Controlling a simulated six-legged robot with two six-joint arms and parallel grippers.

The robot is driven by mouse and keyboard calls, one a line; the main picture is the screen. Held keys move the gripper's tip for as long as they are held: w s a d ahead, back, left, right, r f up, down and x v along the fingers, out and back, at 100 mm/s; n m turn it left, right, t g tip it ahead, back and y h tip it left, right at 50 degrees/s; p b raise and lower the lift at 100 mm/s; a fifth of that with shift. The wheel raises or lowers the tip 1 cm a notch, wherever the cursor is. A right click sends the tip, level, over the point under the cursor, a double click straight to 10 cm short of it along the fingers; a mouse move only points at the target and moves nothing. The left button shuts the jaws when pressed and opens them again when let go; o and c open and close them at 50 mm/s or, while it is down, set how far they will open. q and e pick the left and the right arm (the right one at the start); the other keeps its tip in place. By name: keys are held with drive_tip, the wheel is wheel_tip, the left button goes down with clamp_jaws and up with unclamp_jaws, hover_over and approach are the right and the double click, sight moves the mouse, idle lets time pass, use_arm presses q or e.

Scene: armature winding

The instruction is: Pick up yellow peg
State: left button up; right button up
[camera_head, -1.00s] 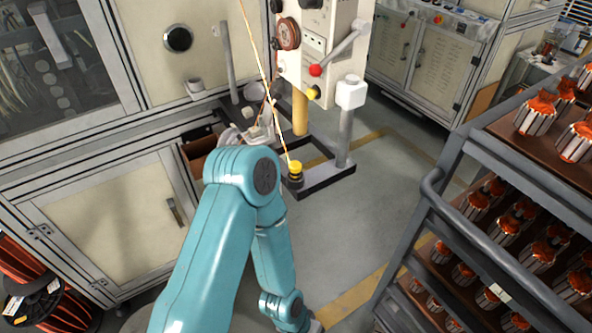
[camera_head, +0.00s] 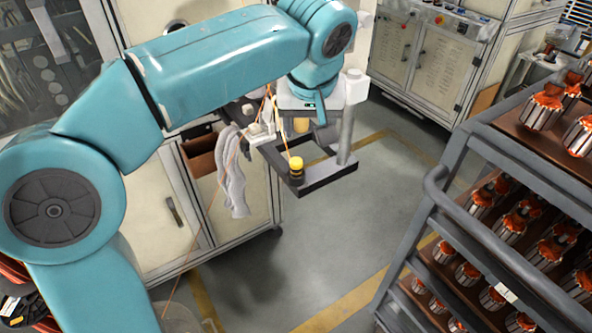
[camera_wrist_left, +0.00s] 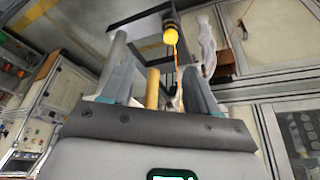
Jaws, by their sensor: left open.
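Two yellow things could be the peg. The other is a thicker yellow post (camera_head: 301,125), partly hidden behind my left gripper (camera_head: 304,132). In the left wrist view, that post (camera_wrist_left: 152,88) shows between the open fingers of my left gripper (camera_wrist_left: 156,72). The yellow-topped peg lies beyond the fingertips. The gripper looks empty. I cannot tell the exact depth. My right gripper is out of view.
The dark frame (camera_head: 325,172) has a grey post (camera_head: 346,130) at its right. A pale cloth (camera_head: 233,172) hangs left of it by an open brown box (camera_head: 201,150). A rack (camera_head: 452,165) of copper armatures stands at right. The floor (camera_head: 330,235) between is clear.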

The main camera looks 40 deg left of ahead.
use_arm(q)
drive_tip(key=s+r, duration=0.1)
drive_tip(key=r, duration=0.1)
approach(296, 162)
drive_tip(key=shift+n, duration=0.4)
drive_tip(key=x, duration=0.5)
drive_tip(key=shift+w+r, duration=0.15)
drive_tip(key=shift+w, duration=0.2)
drive_tip(key=x, duration=0.4)
drive_tip(key=shift+s+f, duration=0.35)
drive_tip(key=shift+w+f, duration=0.2)
drive_tip(key=shift+f, duration=0.1)
clamp_jaws()
